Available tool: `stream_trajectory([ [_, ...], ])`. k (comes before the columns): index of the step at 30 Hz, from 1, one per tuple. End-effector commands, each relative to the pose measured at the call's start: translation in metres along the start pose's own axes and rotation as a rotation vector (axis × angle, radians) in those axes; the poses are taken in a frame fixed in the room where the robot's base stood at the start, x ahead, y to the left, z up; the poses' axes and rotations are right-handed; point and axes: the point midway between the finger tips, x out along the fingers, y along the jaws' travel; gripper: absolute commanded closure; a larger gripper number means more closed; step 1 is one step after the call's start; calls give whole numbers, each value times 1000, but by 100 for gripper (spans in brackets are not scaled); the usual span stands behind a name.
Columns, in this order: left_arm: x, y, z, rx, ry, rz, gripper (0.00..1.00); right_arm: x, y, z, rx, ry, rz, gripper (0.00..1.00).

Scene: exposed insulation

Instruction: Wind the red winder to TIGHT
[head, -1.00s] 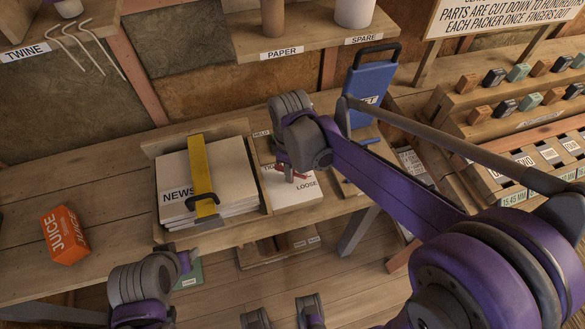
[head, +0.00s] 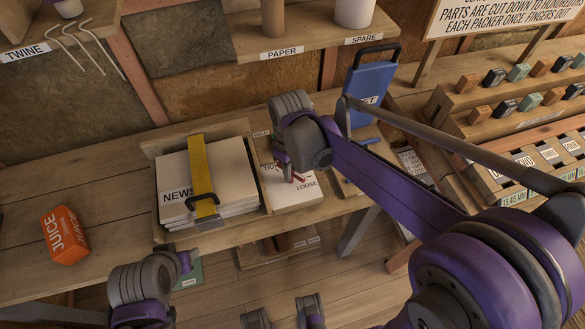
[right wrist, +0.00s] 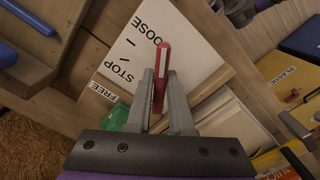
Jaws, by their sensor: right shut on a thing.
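The red winder (head: 300,179) is over a white panel (head: 292,201) on the bench, with LOOSE printed near the panel's right side. My right gripper (head: 287,173) reaches down to it, and my arm hides part of the panel. In the right wrist view, the red winder (right wrist: 162,72) stands between the two fingers of my right gripper (right wrist: 163,95), which is shut on it.
A stack of NEWS papers (head: 229,172) under a yellow strap (head: 202,170) lies left of the panel. An orange juice carton (head: 64,235) is at far left. The bench between carton and papers is clear.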

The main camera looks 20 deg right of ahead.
Motion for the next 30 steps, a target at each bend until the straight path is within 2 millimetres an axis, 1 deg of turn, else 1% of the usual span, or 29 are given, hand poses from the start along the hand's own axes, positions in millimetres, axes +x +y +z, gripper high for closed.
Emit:
stream_trajectory([
  [2,0,0,0,0,0,0,50,0,0,0,18,0,0,100],
  [6,0,0,0,0,0,0,50,0,0,0,121,0,0,100],
  [14,0,0,0,0,0,0,50,0,0,0,144,0,0,100],
  [19,0,0,0,0,0,0,50,0,0,0,262,0,0,100],
  [27,0,0,0,0,0,0,50,0,0,0,288,0,0,100],
  [30,0,0,0,0,0,0,50,0,0,0,362,0,0,100],
])
